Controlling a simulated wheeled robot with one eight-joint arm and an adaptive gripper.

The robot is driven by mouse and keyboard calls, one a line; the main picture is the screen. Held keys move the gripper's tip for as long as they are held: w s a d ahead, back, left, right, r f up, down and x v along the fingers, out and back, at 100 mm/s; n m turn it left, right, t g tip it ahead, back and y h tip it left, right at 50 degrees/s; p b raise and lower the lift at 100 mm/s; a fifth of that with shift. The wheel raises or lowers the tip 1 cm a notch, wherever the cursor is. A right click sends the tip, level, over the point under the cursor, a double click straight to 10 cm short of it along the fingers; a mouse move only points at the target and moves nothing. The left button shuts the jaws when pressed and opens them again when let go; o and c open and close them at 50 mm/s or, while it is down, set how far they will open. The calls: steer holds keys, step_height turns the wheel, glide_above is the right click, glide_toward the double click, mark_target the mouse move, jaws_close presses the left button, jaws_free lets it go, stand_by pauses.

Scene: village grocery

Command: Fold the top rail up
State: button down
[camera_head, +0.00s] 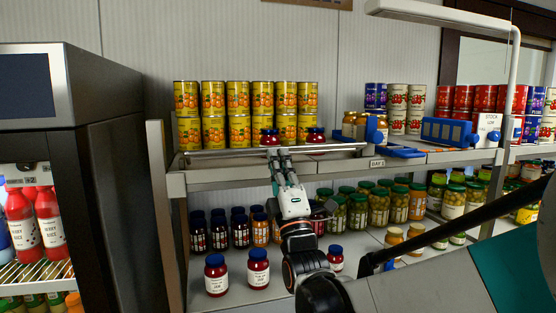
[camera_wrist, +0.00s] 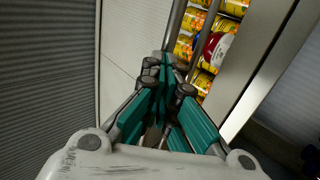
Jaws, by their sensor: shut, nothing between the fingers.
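The top rail (camera_head: 335,148) is a thin silver bar running along the front of the upper shelf, low at the shelf's edge. My gripper (camera_head: 277,152) reaches up from below with its fingers at the rail, left of the rail's middle. In the wrist view, its teal fingers (camera_wrist: 167,68) are closed together with nothing between them. A grey bar (camera_wrist: 176,22) runs up from the fingertips there. I cannot tell whether the fingers touch the rail or sit just below or behind it.
Yellow cans (camera_head: 238,103) stand in stacked rows behind the rail, with red jars (camera_head: 316,136) close to it. Blue trays (camera_head: 447,132) lie to the right on the shelf. Jam jars (camera_head: 258,270) stand on the lower shelf near my arm. A dark fridge (camera_head: 105,180) stands at left.

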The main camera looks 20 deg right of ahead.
steer(key=w+r+g+p, duration=0.4)
steer(key=r+g+p, duration=0.2)
steer(key=p, duration=0.1)
steer(key=shift+w+g+p, duration=0.25)
steer(key=shift+g+p, duration=0.05)
steer(key=shift+p, duration=0.05)
steer(key=shift+w+d+r, duration=0.1)
steer(key=shift+w+r, duration=0.05)
steer(key=shift+w, duration=0.1)
steer(key=shift+s, duration=0.2)
stand_by(0.5)
